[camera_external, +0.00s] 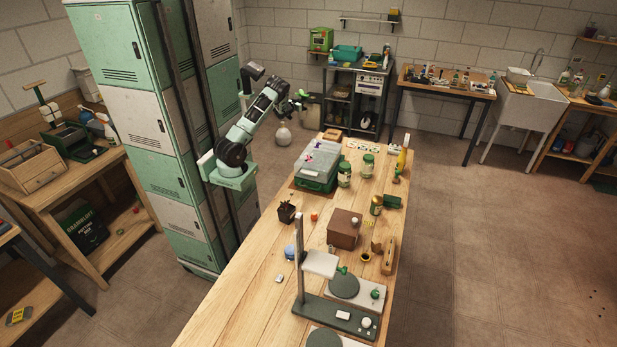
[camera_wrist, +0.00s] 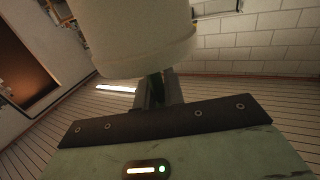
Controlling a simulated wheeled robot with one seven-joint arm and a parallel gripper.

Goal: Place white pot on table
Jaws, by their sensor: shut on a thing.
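The white pot (camera_wrist: 135,40) fills the top of the wrist view, close to the camera, with its rounded rim edge downward in the picture. My gripper (camera_wrist: 157,88) is shut on it; the jaws are mostly hidden behind the pot and the dark mounting plate. In the external view my gripper (camera_external: 297,103) is raised beyond the far left end of the wooden table (camera_external: 235,312), clear of its top. The pot is too small and dark to make out there.
On the table stand a grey-lidded green box (camera_external: 318,160), green jars (camera_external: 344,174), a brown box (camera_external: 343,229), a small dark pot with a plant (camera_external: 287,212) and a white-and-dark stand (camera_external: 318,264). Bare wood shows along the left near side.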

